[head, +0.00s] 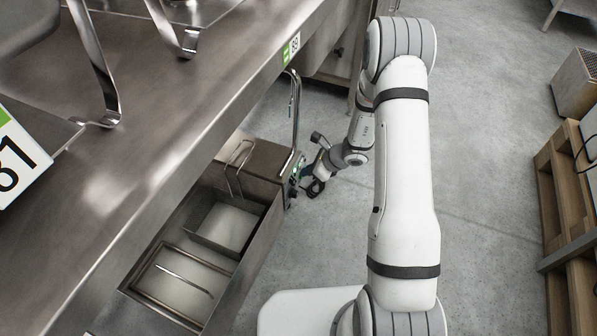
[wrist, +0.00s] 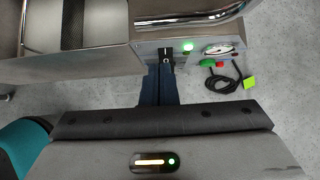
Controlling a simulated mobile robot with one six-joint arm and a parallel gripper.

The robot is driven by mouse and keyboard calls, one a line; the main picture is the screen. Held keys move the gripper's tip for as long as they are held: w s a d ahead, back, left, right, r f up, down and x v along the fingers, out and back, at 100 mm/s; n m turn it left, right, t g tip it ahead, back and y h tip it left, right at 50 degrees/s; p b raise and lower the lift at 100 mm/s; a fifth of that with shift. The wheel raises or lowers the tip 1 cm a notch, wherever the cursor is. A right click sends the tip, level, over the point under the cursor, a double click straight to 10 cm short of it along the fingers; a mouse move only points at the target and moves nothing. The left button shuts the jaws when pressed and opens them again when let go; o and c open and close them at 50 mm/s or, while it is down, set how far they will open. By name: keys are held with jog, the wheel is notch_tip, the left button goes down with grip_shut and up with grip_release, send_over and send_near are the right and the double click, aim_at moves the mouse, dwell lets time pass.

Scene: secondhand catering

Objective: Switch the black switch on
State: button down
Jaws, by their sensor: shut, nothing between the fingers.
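The black switch (wrist: 166,54) shows in the wrist view as a small dark part on the steel front panel (wrist: 146,50) of a fryer-like unit (head: 262,160). My gripper (wrist: 161,72) is shut and empty, with its dark fingertips right at the switch's lower edge. Whether they touch it I cannot tell. A green lamp (wrist: 187,47) glows just right of the switch. In the head view my gripper (head: 308,186) is beside the unit's panel end, and the switch is too small to make out there.
Right of the switch are a green knob (wrist: 206,62), a red knob (wrist: 219,64) and a dial (wrist: 220,50). A steel table (head: 150,150) stands left. A wooden pallet (head: 565,190) stands right, with clear floor between.

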jog(key=a+r+p+v, duration=0.1)
jog(key=p+v, duration=0.1)
jog(key=v, duration=0.5)
jog(key=shift+w+r, duration=0.15)
jog(key=shift+r, duration=0.1)
jog(key=shift+d, duration=0.15)
